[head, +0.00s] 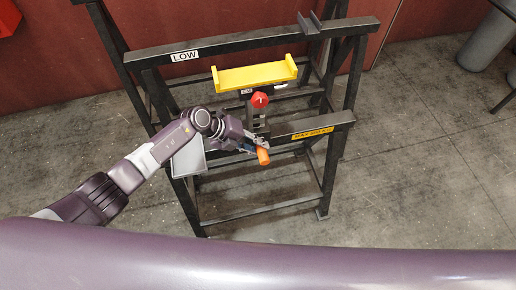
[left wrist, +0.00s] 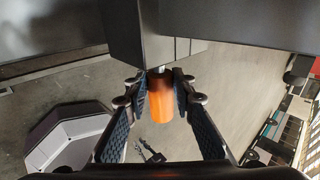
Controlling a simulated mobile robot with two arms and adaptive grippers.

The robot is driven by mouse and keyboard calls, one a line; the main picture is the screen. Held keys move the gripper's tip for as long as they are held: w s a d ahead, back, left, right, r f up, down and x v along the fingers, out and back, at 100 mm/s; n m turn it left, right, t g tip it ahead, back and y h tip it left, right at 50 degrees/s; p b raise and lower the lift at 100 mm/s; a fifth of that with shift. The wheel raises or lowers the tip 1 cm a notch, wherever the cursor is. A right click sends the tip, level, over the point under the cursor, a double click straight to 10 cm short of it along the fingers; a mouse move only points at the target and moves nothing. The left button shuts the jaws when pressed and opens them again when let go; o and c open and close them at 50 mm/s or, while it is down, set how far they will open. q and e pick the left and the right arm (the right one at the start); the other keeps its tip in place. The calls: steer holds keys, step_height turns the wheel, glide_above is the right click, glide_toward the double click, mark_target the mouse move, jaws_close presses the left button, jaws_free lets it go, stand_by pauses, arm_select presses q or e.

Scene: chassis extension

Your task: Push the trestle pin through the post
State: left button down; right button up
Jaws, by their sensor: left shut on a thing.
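The trestle pin has an orange handle (head: 263,157), which also shows in the left wrist view (left wrist: 161,102). My left gripper (head: 254,145) is shut on this handle, with a finger on each side of it in the left wrist view (left wrist: 160,84). A short stretch of bright metal shank shows between the handle and the dark post (left wrist: 126,35). The shank meets the post's near edge; how deep it sits in the post is hidden. In the head view the post (head: 257,118) stands mid-trestle, partly behind my gripper. My right gripper is out of view.
The black trestle has a front rail (head: 283,134) close to my gripper and a back rail (head: 235,40). A grey tray (head: 188,160) is beside my left wrist. Open floor lies right.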

arm_select(q)
steer(key=shift+w+a+b, duration=0.2)
steer(key=shift+w+b, duration=0.25)
steer(key=shift+w, duration=0.15)
steer(key=shift+w+a+b, duration=0.15)
steer(key=shift+w+b, duration=0.3)
steer(key=shift+w, duration=0.1)
steer(key=c, duration=1.7)
jaws_free()
steer(key=shift+r, duration=0.1)
steer(key=shift+o, duration=0.8)
steer(key=shift+a, duration=0.2)
steer(key=v, duration=1.1)
steer(key=shift+r, duration=0.4)
steer(key=shift+s, duration=0.15)
